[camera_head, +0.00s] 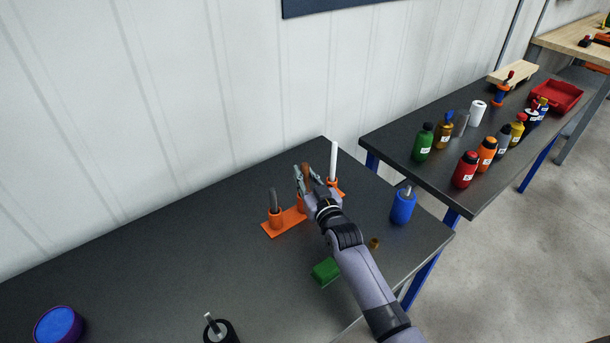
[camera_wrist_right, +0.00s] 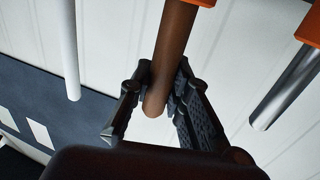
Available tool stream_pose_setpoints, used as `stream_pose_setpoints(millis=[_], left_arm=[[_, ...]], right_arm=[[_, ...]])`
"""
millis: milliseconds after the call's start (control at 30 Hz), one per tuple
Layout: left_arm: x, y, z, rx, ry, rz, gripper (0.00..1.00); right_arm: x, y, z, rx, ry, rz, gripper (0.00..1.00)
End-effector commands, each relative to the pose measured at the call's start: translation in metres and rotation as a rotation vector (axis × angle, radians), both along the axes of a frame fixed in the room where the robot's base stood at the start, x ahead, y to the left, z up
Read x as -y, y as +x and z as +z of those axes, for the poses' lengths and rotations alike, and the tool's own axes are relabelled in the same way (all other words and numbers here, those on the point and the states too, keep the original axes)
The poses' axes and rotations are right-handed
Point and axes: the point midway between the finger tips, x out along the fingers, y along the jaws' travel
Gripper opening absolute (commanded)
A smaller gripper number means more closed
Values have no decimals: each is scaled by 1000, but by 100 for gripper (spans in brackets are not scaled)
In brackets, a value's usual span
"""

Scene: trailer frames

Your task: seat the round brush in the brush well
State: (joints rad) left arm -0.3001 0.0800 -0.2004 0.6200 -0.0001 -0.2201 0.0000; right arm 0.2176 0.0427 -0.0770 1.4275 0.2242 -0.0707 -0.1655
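The orange holder (camera_head: 284,223) stands near the back of the dark table. A dark grey rod (camera_head: 273,197) stands in its left well and a white rod (camera_head: 334,160) stands in its right well. The brown handle (camera_head: 306,168), which looks like the round brush, is upright at the middle well (camera_head: 301,204). My right gripper (camera_head: 307,181) has its fingers on both sides of it. In the right wrist view the fingers (camera_wrist_right: 163,85) close against the brown handle (camera_wrist_right: 174,45), whose far end meets an orange edge. The brush's lower part is hidden. My left gripper is out of view.
A blue container (camera_head: 402,207), a small brass piece (camera_head: 374,243) and a green block (camera_head: 326,271) lie near my right arm. A black container (camera_head: 219,331) and a purple-blue round tub (camera_head: 58,325) stand at the front. The left middle of the table is clear.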

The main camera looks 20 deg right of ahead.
Motion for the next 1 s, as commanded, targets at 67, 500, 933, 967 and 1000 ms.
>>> stream_pose_setpoints(millis=[67,500,933,967,1000], left_arm=[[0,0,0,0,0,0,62],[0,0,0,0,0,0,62],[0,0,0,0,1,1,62],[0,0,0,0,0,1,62],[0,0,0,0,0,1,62]], right_arm=[[0,0,1,1,0,0,22],[0,0,1,1,0,0,41],[4,-40,-2,-2,1,0,41],[4,-47,-2,-3,1,0,41],[5,-56,-2,-2,1,0,41]])
